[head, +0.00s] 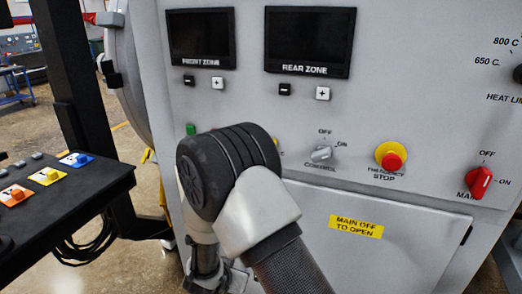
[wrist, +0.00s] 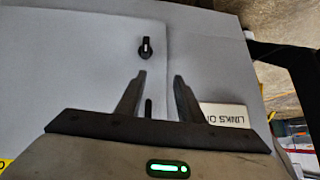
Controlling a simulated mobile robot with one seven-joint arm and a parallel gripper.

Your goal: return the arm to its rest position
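In the wrist view my gripper (wrist: 159,76) has its two dark fingers apart, with nothing held between them. It faces the pale grey surface of a cabinet (wrist: 80,50). A black knob or latch (wrist: 146,47) shows on that surface just beyond the fingertips; I cannot tell how far off it is. In the head view my arm is bent, with its dark elbow joint in front of the furnace control panel (head: 250,110). The lower end of the arm points down beside the cabinet, and the fingers cannot be made out there.
The panel carries a grey control switch (head: 321,154), a red emergency stop (head: 391,161) and a red main switch (head: 480,182). A black console (head: 60,205) with coloured buttons stands at left. A white label (wrist: 226,114) is beside the fingers. Open floor shows at far left.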

